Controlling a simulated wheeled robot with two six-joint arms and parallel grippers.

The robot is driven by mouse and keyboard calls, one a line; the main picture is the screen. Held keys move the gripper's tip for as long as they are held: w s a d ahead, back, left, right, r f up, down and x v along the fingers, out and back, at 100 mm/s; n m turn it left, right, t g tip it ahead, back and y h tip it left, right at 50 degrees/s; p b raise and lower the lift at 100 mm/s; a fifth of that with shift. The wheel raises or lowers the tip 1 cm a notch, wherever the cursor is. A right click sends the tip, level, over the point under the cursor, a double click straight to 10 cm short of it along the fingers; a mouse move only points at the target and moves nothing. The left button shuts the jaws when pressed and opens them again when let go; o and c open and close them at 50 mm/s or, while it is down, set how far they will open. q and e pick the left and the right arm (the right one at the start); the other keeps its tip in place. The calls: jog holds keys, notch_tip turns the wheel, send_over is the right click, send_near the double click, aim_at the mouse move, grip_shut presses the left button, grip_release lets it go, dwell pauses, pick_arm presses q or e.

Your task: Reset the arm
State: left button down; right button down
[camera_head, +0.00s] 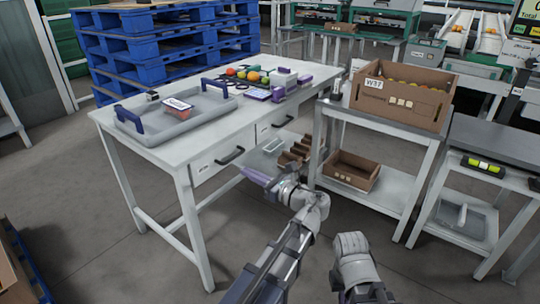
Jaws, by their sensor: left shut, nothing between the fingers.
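My left arm reaches up from the bottom middle. Its gripper (256,176) is shut and empty, in front of the white table's drawers and below the tabletop. Part of my right arm shows at the bottom, right of the left arm; its gripper is not in view.
A white table (150,150) holds a grey tray (190,122) with a punnet (179,109), plus several tomatoes and small items. A cardboard crate (385,112) stands on a trolley, with an empty box (362,183) below. Blue pallets (135,48) stand behind.

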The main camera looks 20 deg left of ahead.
pick_arm(q)
jog(key=s+d+f+n+g+h+p, duration=0.1)
jog(key=s+d+f+n+g+h, duration=0.15)
jog(key=s+f+n+h, duration=0.35)
jog(key=s+d+f+n+g+h, duration=0.1)
jog(key=s+d+f+n+h, duration=0.2)
jog(key=f, duration=0.4)
jog(key=s+d+f+n+g+h, duration=0.1)
jog(key=s+d+f+n+h, duration=0.2)
jog(key=s+d+n, duration=0.3)
jog(key=s+d+f+n+g+h, duration=0.2)
jog(key=s+d+f+n+h, duration=0.15)
jog(key=d, duration=0.55)
notch_tip(320, 180, up, 38)
jog(key=p, duration=3.9)
jog(key=shift+a+f, duration=0.2)
jog(key=shift+w, duration=0.1)
